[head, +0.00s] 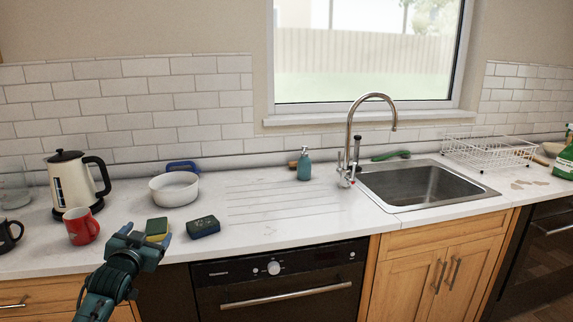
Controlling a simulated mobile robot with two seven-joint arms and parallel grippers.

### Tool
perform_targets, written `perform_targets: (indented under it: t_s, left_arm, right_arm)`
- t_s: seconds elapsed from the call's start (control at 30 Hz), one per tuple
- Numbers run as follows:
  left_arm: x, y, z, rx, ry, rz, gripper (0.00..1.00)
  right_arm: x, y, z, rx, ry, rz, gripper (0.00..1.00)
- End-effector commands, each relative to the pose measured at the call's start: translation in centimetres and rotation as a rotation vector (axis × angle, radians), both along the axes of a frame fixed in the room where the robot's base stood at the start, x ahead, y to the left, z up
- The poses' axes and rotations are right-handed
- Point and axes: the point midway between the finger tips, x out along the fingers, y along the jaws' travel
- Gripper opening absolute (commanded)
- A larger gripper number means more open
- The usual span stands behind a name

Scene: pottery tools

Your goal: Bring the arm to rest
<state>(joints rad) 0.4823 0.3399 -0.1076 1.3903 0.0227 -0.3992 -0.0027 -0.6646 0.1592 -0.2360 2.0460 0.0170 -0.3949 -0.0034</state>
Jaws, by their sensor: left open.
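My left gripper (146,233) is in the lower left of the head view, over the front edge of the white counter (270,232). It is open, its fingers pointing away toward the counter. A yellow and green sponge (157,226) shows just beyond the fingertips. I cannot tell from this view whether they touch it. My right gripper is not in view.
A red mug (82,226) and a cream kettle (74,186) stand left of the gripper. A dark blue sponge (203,227) lies to its right, with a white bowl (174,189) behind. Clear counter stretches toward the sink (425,187). A soap bottle (304,165) stands near the wall.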

Motion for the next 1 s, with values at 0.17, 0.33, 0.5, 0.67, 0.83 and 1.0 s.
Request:
perform_targets:
  t_s: [0.17,0.33,0.5,0.67,0.83,1.0]
  left_arm:
    - [-4.5,-3.9,-7.2,-0.016,0.092,-0.063,0.81]
    - [-11.3,-8.4,-14.2,-0.054,0.197,-0.133,0.81]
    - [-21.3,-13.5,-20.3,-0.132,0.327,-0.203,0.81]
    - [-30.4,-17.2,-23.0,-0.219,0.435,-0.241,0.81]
    - [-36.4,-19.3,-23.5,-0.284,0.505,-0.253,0.81]
    - [-38.2,-19.9,-23.4,-0.305,0.527,-0.254,0.81]
  right_arm:
    - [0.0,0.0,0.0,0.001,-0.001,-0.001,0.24]
    - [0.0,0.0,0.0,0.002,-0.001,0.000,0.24]
    - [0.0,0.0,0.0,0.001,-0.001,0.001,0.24]
    - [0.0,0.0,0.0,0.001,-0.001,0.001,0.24]
    - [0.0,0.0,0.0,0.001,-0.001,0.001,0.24]
    - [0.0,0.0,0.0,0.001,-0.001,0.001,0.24]
